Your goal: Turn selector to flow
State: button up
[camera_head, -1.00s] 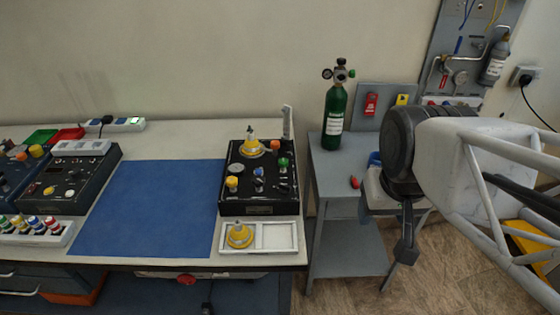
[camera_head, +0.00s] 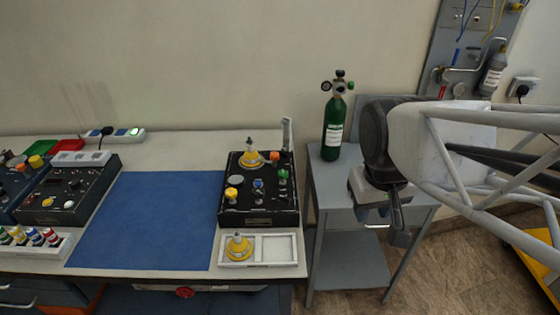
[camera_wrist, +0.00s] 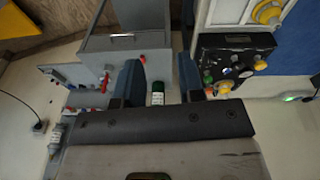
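The black trainer box (camera_head: 258,217) stands at the right end of the bench. Its top carries a yellow knob (camera_head: 231,194), a blue knob (camera_head: 258,184), a green knob (camera_head: 283,175) and an orange knob (camera_head: 274,156). Which one is the selector, and its setting, I cannot tell. The box (camera_wrist: 232,41) also shows at the upper right in the wrist view. My gripper (camera_head: 398,226) hangs over the grey cart, right of the box and apart from it. In the wrist view its two blue fingers (camera_wrist: 160,65) are apart with nothing held between them.
A green cylinder (camera_head: 334,130) stands on the grey cart (camera_head: 328,180), between my arm and the bench. A yellow cone-shaped piece (camera_head: 238,246) sits in a white tray (camera_head: 275,262) before the box. A blue mat (camera_head: 150,220) lies clear to the left.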

jog(key=w+a+f+n+g+h, duration=0.1)
jog(key=w+a+f+n, duration=0.2)
jog(key=w, duration=0.4)
jog(key=w+a+f+n+g, duration=0.1)
jog(key=w+a+n+g, duration=0.15)
jog(key=w+a, duration=0.4)
jog(key=n+h, duration=0.3)
jog(key=n, duration=0.2)
send_near(284, 197)
jog(key=shift+w+d+f+g, duration=0.3)
jog(key=shift+f+g, duration=0.05)
jog(key=shift+f, duration=0.15)
jog(key=shift+x, duration=3.85)
jog(key=shift+f, duration=0.1)
grip_shut()
